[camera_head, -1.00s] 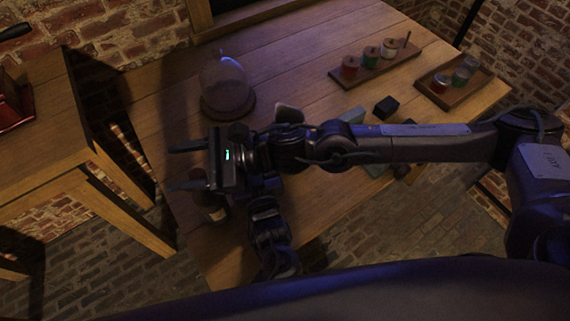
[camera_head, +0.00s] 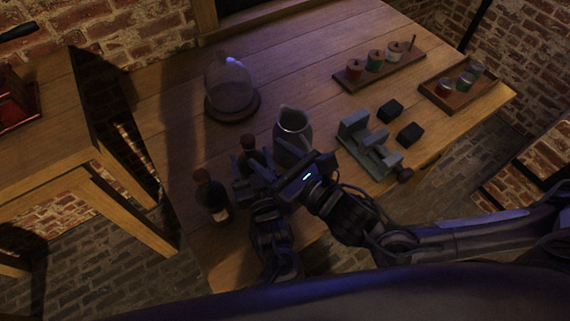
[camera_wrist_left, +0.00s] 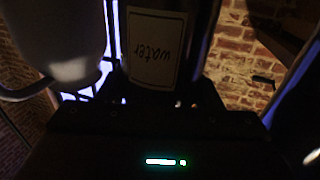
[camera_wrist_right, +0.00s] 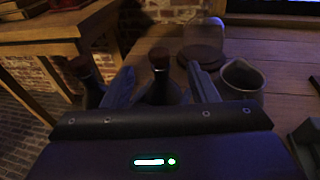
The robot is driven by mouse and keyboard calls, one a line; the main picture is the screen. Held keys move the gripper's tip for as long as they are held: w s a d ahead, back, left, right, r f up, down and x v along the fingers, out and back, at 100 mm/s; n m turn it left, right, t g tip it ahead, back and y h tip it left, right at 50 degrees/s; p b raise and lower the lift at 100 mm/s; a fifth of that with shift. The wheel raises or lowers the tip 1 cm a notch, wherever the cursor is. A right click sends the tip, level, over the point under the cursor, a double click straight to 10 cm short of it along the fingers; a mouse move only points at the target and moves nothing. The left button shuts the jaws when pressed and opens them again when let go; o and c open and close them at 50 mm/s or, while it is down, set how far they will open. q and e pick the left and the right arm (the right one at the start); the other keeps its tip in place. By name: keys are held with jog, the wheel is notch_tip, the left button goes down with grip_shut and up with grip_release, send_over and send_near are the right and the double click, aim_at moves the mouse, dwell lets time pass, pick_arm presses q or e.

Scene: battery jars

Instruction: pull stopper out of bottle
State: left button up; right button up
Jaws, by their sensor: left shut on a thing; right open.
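A dark bottle (camera_wrist_left: 155,50) with a "water" label stands in the jaws of my left gripper (camera_wrist_left: 162,20), which is shut on it. In the head view my left gripper is mostly hidden under the right one. The bottle's brown stopper (camera_wrist_right: 160,57) shows in the right wrist view, between the spread fingers of my right gripper (camera_wrist_right: 159,74). The right gripper (camera_head: 243,174) is open, and whether a finger touches the stopper or neck I cannot tell. A second dark stoppered bottle (camera_head: 211,194) stands to the left, also in the right wrist view (camera_wrist_right: 86,78).
A jug (camera_head: 292,138) stands close right of the grippers. A glass dome on a wooden base (camera_head: 232,88) is behind. A grey-green vise-like fixture (camera_head: 366,146), two black blocks (camera_head: 390,110) and two trays of jars (camera_head: 378,75) are to the right. The table's left edge is near the second bottle.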

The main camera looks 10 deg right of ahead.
aim_at(245, 135)
jog(key=x, duration=0.8)
jog(key=shift+r, duration=0.1)
jog(key=shift+s, duration=0.1)
grip_shut()
jog(key=shift+r, duration=0.2)
dwell(0.3)
jog(key=shift+r, duration=0.9)
